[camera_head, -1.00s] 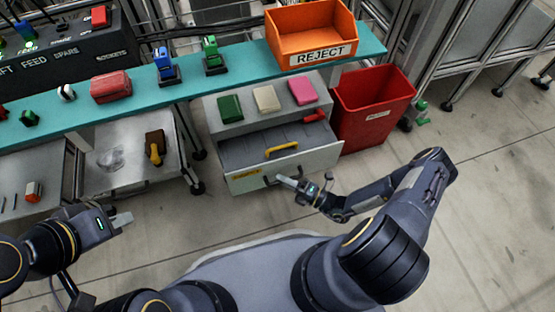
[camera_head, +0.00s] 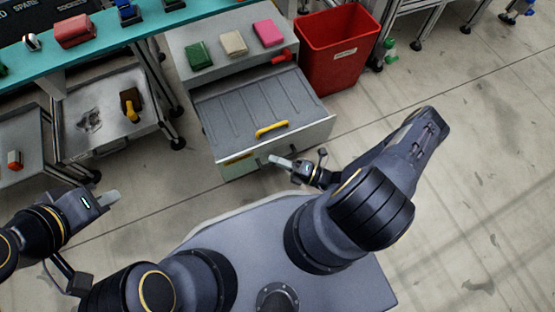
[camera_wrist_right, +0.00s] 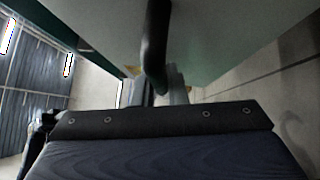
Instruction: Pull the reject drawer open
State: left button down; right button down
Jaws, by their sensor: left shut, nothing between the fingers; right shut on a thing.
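The drawer (camera_head: 310,136) stands pulled well out of its grey cabinet (camera_head: 178,42), showing a ribbed grey floor. A yellow bar (camera_head: 272,129) lies in it near the front. My right gripper (camera_head: 272,160) is at the outside of the front panel, shut on the dark drawer handle. In the right wrist view the handle (camera_wrist_right: 155,45) runs down between the fingers, which partly hide its lower end. My left gripper (camera_head: 108,197) is shut and empty, over the floor left of the drawer, apart from everything.
A red bin (camera_head: 337,50) stands right of the cabinet. A metal cart (camera_head: 105,150) stands left. Floor right of the drawer is clear.

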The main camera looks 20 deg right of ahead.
jog(key=c, duration=1.7)
grip_release()
jog(key=p+v, duration=0.1)
jog(key=v, duration=0.7)
jog(key=shift+w, duration=0.1)
jog(key=shift+r, duration=0.1)
